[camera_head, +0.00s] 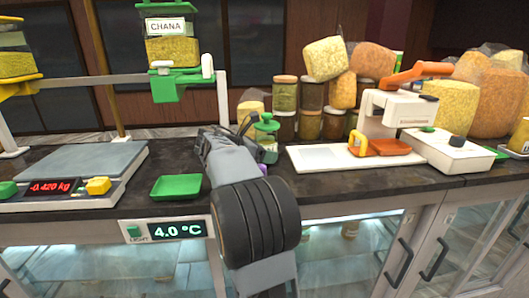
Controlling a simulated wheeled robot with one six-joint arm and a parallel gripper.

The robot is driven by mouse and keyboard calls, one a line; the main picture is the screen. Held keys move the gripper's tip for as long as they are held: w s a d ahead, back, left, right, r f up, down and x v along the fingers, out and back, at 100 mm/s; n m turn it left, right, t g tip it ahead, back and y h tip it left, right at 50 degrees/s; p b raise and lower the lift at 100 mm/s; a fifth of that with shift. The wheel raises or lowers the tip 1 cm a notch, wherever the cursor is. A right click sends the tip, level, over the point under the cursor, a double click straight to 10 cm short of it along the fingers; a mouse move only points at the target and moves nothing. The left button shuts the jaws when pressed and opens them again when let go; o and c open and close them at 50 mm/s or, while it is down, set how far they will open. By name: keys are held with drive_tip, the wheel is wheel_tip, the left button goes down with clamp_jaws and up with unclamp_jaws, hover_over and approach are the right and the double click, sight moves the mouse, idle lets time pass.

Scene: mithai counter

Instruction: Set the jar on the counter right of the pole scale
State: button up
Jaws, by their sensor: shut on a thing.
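A small clear jar with a green lid (266,123) is at my gripper (247,138), right of the scale, over the dark counter (312,184). My gripper is shut on it; the arm hides its left side and part of its lower half. I cannot tell whether its base touches the counter. The scale (75,163) at the left has a grey plate, a red display reading -0.420 kg and a yellow knob. A brass pole (104,62) rises behind it.
A green tray (176,187) lies between the scale and my arm. A white slicer-like machine (392,125) and white board (318,158) stand right of the jar. Several stacked jars (285,94) are behind. A CHANA dispenser (171,50) hangs on a rail above.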

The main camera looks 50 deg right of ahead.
drive_tip(key=o, duration=1.2)
drive_tip(key=shift+f, duration=0.15)
drive_tip(key=shift+o, duration=0.2)
drive_tip(key=shift+w+a+r, duration=0.1)
drive_tip(key=shift+a+r, duration=0.1)
drive_tip(key=shift+r, duration=0.05)
drive_tip(key=v, duration=1.1)
drive_tip(key=shift+a+r, duration=0.15)
drive_tip(key=shift+a, duration=0.1)
